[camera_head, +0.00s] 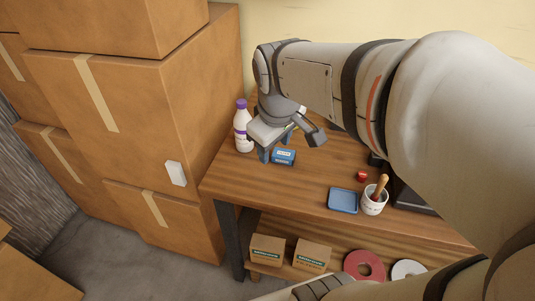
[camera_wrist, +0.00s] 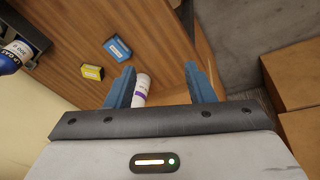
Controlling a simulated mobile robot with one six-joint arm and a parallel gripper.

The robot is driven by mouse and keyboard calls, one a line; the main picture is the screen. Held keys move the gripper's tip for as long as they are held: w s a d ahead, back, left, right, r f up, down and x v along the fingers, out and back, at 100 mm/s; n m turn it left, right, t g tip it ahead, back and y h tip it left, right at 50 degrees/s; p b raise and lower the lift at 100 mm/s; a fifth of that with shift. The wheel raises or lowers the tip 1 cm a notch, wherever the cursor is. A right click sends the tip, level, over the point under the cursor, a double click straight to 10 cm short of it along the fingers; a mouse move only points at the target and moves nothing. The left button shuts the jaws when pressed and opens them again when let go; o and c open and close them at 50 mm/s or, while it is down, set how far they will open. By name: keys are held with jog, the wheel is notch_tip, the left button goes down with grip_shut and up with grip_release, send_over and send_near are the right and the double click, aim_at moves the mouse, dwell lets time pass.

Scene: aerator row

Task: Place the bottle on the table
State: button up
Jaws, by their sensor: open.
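The white bottle (camera_head: 243,131) with a purple cap stands upright on the wooden table (camera_head: 312,183), near its left end. My gripper (camera_head: 275,147) is over the table just right of the bottle in the head view. It also shows in the wrist view (camera_wrist: 163,84), with its fingers wide apart and nothing clamped. I cannot tell whether a finger touches the bottle.
A blue box (camera_head: 284,157) lies close by my gripper; a yellow box (camera_wrist: 92,72) shows in the wrist view. A blue tray (camera_head: 343,200), a white cup (camera_head: 373,201) and a red item (camera_head: 362,176) are farther right. Stacked cardboard boxes (camera_head: 130,110) stand left of the table.

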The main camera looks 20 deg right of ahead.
jog(key=s+a+f+m, duration=0.1)
jog(key=s+f+m, duration=0.2)
jog(key=s+m, duration=0.2)
jog(key=shift+s+a+f+m+y, duration=0.2)
jog(key=shift+s+m+y, duration=0.1)
jog(key=shift+s, duration=0.55)
dwell(0.4)
